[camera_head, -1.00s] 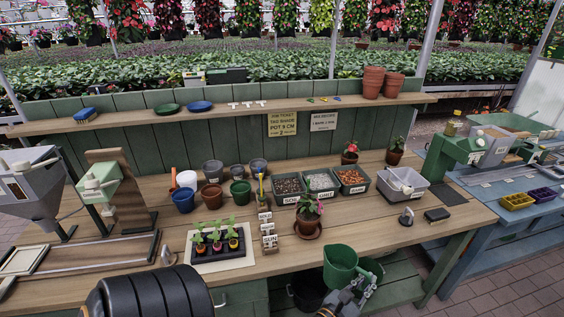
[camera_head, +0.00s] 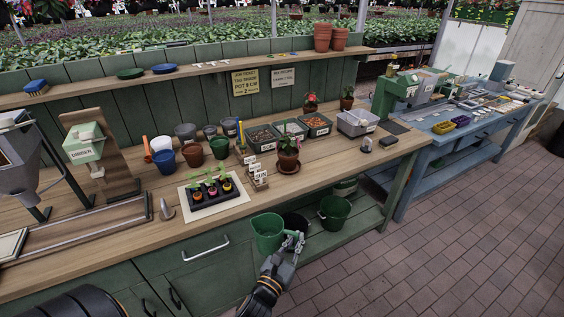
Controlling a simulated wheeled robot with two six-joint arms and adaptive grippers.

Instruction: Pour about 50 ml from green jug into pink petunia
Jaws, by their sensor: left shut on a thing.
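The green jug (camera_head: 267,234) is in front of the bench's front edge, below the worktop level, and looks about upright. My left gripper (camera_head: 290,241) is shut on the jug at its right side, where the handle is. The jug's contents are too small to make out. My right gripper does not show.
A seedling tray (camera_head: 214,203) on a pale mat and small labelled blocks (camera_head: 256,174) stand left of the plant. Green bucket (camera_head: 334,212) sits on the low shelf.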

